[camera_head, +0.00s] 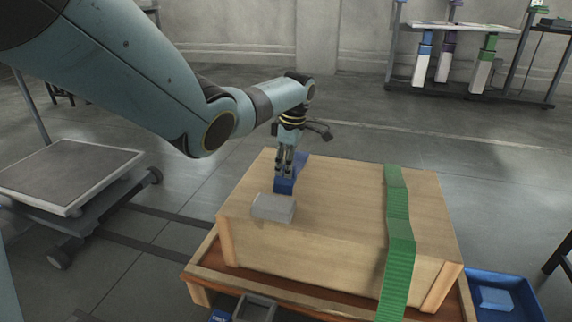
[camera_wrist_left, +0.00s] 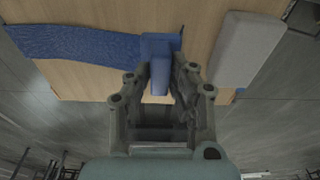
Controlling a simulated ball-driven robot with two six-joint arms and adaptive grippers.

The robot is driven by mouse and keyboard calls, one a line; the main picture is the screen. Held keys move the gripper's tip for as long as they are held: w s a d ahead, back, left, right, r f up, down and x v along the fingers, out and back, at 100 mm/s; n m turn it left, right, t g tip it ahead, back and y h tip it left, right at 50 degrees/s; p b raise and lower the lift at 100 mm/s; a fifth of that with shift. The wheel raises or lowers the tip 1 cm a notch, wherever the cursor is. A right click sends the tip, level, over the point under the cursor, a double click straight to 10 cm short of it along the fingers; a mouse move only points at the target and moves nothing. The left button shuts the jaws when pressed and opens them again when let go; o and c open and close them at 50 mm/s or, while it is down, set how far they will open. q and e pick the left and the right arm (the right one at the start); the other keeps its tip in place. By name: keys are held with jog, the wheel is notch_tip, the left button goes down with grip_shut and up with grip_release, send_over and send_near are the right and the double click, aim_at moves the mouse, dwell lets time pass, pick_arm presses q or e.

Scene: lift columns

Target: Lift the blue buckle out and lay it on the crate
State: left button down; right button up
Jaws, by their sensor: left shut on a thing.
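The blue buckle (camera_head: 284,187) is at the crate's far left part, behind a pale grey block (camera_head: 273,207). My left gripper (camera_head: 284,172) points down and is shut on the buckle. In the left wrist view the buckle (camera_wrist_left: 160,46) shows between and beyond the fingertips (camera_wrist_left: 162,72). A blue strap (camera_wrist_left: 75,43) lies beside it, its end close to the buckle. I cannot tell whether the buckle touches the wood. The wooden crate (camera_head: 340,210) has a flat top. My right gripper is not in view.
A green strap (camera_head: 398,215) runs over the crate's right part and down its front. A blue bin (camera_head: 530,300) with a blue piece inside stands at the right. A flat cart (camera_head: 70,172) stands at the left. The crate top's middle is clear.

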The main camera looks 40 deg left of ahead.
pick_arm(q)
jog(key=shift+f+b, duration=0.4)
jog(key=shift+f, duration=0.6)
jog(key=c, duration=1.1)
grip_release()
jog(key=shift+r, duration=0.1)
notch_tip(320, 180, up, 12)
jog(key=d, duration=0.1)
jog(key=shift+w+d, duration=0.15)
jog(key=shift+w, duration=0.15)
jog(key=shift+f, duration=0.2)
